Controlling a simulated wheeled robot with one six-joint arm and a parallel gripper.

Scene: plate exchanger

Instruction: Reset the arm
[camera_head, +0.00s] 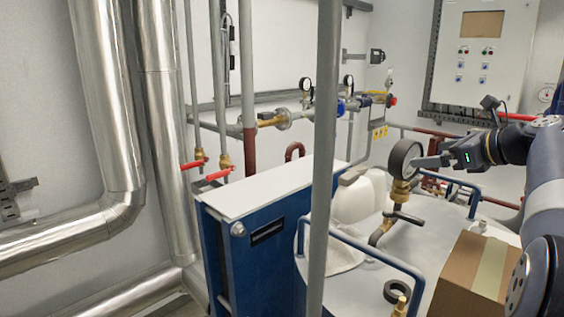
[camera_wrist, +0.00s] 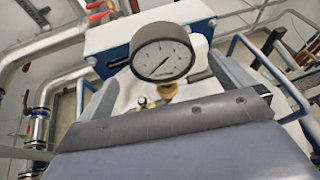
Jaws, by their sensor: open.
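My arm comes in from the right in the head view, and my gripper (camera_head: 436,160) points left at the round pressure gauge (camera_head: 404,157). The gauge stands upright on a brass fitting (camera_head: 400,192). In the wrist view the gauge (camera_wrist: 161,60) faces me with its white dial and dark needle. The two grey fingers of my gripper show on either side below it, spread apart. My gripper is open and holds nothing that I can see. Whether a finger touches the gauge is not clear.
A white-topped blue plate exchanger (camera_head: 265,190) stands left of the gauge. A grey vertical pole (camera_head: 323,150) is in front. A cardboard box (camera_head: 468,275) and blue rails (camera_head: 375,250) are below my arm. A control cabinet (camera_head: 478,55) hangs behind.

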